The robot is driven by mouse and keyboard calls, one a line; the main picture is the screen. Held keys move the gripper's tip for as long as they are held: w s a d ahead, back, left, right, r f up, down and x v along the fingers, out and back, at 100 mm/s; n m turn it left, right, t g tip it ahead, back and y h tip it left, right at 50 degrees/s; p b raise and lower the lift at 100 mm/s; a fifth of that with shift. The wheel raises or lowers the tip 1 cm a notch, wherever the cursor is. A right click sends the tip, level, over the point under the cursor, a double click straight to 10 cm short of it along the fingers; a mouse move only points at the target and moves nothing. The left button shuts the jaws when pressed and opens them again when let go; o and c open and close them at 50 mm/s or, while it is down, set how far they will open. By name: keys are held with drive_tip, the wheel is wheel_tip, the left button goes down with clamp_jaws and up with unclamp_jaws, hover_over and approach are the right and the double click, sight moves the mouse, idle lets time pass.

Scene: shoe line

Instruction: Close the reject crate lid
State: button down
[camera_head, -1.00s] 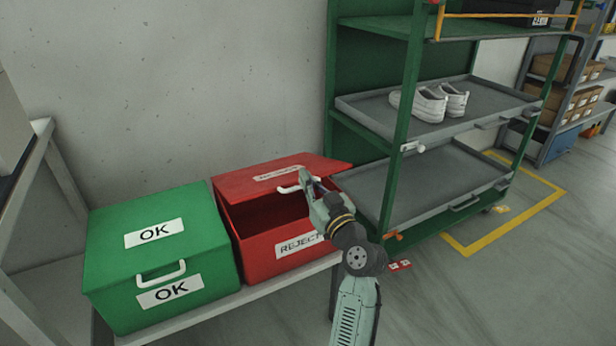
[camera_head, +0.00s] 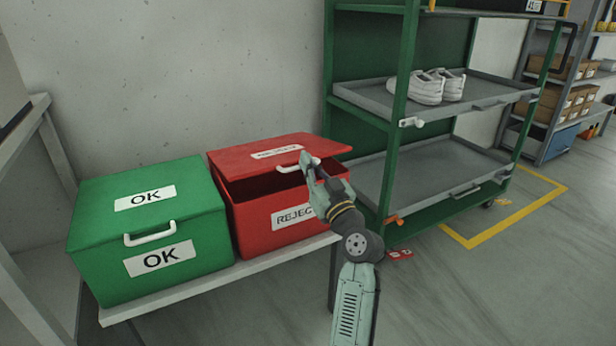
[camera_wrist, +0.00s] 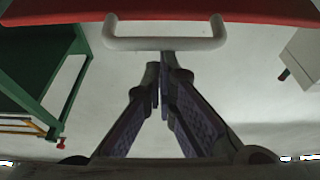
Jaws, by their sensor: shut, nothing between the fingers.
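The red reject crate (camera_head: 256,214) stands on a bench, with a white REJECT label on its front. Its red lid (camera_head: 232,160) is partly raised, leaving a dark gap at the front. The lid's white handle (camera_head: 290,168) is at the lid's front edge; it also shows in the wrist view (camera_wrist: 164,43). My gripper (camera_head: 305,157) is shut and empty, its tips by the right end of the handle. In the wrist view my fingertips (camera_wrist: 160,75) meet just below the handle bar; I cannot tell whether they touch it. My gripper hides part of the label.
A closed green OK crate (camera_head: 150,225) stands left of the reject crate on the bench (camera_head: 205,284). A green rack (camera_head: 392,130) with grey trays and white shoes (camera_head: 428,87) stands close on the right.

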drive_tip(key=shift+s+d+f+t+b, duration=0.1)
drive_tip(key=shift+s+f+t+b, duration=0.15)
drive_tip(key=shift+f+b, duration=1.05)
drive_tip(key=shift+s+d+f+t+b, duration=0.1)
drive_tip(key=shift+f+t+b, duration=0.35)
drive_tip(key=shift+b, duration=1.45)
